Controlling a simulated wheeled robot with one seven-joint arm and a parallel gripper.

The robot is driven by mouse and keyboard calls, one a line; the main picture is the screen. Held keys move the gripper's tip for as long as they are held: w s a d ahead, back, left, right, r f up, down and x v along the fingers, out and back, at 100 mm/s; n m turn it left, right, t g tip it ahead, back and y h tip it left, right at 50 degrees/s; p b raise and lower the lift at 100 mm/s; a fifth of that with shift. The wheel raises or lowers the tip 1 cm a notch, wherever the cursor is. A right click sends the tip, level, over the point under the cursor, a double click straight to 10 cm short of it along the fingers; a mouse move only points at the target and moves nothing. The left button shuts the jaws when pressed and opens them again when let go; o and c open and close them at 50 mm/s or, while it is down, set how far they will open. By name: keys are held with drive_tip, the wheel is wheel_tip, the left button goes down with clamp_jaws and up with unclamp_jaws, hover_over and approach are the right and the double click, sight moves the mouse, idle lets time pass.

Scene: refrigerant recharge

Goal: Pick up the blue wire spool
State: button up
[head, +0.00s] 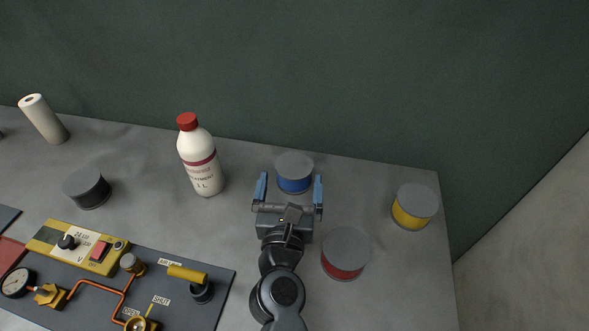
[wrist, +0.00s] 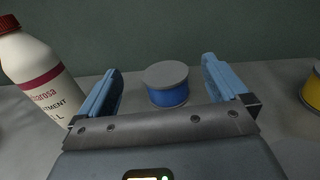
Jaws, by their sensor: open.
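The blue wire spool (head: 294,183) stands upright on the table, with a grey disc on top and blue wire around its side. In the wrist view the blue spool (wrist: 168,92) lies ahead, between the two finger lines. My gripper (head: 290,186) is open, with one blue finger to the left of the spool and one to the right. In the wrist view the fingers of my gripper (wrist: 160,82) are wide apart with nothing held. I cannot tell whether the fingertips reach beside the spool or stop short of it.
A white bottle with a red cap (head: 200,160) stands to the left. A red spool (head: 345,256) is close to my arm's right, and a yellow spool (head: 413,208) is near the right edge. A black spool (head: 88,190) and a gauge panel (head: 190,315) are to the left.

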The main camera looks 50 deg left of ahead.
sight(293, 182)
wheel_tip(293, 182, down, 7)
drive_tip(key=b, duration=0.3)
drive_tip(key=shift+r, duration=0.15)
drive_tip(key=shift+b+x, duration=1.3)
drive_tip(key=shift+x, duration=2.45)
drive_tip(key=shift+r, duration=0.15)
drive_tip(key=shift+c, duration=0.3)
drive_tip(key=c, duration=1.1)
